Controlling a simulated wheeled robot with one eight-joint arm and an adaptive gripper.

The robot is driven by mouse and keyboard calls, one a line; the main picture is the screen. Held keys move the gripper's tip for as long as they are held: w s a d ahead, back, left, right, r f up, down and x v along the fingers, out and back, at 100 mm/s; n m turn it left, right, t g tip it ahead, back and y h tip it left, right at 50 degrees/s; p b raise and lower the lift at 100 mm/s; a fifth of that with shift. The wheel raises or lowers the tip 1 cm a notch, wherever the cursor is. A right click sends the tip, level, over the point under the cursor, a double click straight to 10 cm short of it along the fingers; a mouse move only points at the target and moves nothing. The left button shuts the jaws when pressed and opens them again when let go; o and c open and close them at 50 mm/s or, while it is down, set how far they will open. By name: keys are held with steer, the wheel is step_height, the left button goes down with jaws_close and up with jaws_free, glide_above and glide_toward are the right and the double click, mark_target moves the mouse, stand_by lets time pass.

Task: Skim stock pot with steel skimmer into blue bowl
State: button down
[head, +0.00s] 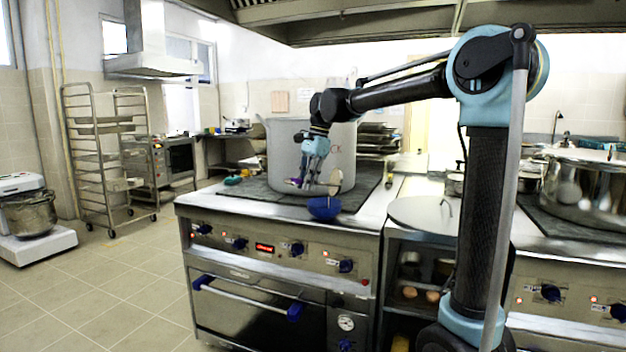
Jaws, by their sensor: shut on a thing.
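The big grey stock pot (270,150) stands on the stove top, behind my gripper. The blue bowl (323,211) sits near the stove's front edge, in front of the pot. My gripper (309,181) is low in front of the pot wall, just above and left of the bowl. It is shut on what looks like the steel skimmer (335,181), whose pale round head shows just above the bowl. The grip itself is small and partly hidden. Whether the head touches the bowl, and what is inside the pot and bowl, I cannot tell.
A round lid (420,214) lies on the counter right of the stove. A second steel pot (590,190) stands at the far right. A small green item (233,180) lies left of the stock pot. The floor at left is open, with a tall rack (95,150) beyond.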

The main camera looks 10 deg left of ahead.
steer(key=shift+s+a+f+h, duration=0.25)
steer(key=shift+a+f+h, duration=0.25)
steer(key=shift+f, duration=0.1)
steer(key=shift+s+a+f+t+h, duration=0.1)
steer(key=shift+a+f+t+h, duration=0.15)
steer(key=shift+f+h, duration=0.3)
steer(key=shift+s+a+f+t+h, duration=0.15)
steer(key=shift+f+t+h, duration=0.25)
steer(key=shift+f, duration=0.25)
steer(key=shift+s+a+f+t+h, duration=0.1)
steer(key=shift+a+f+t+h, duration=0.15)
steer(key=shift+f+h, duration=0.3)
steer(key=shift+w+d, duration=0.1)
stand_by(1.0)
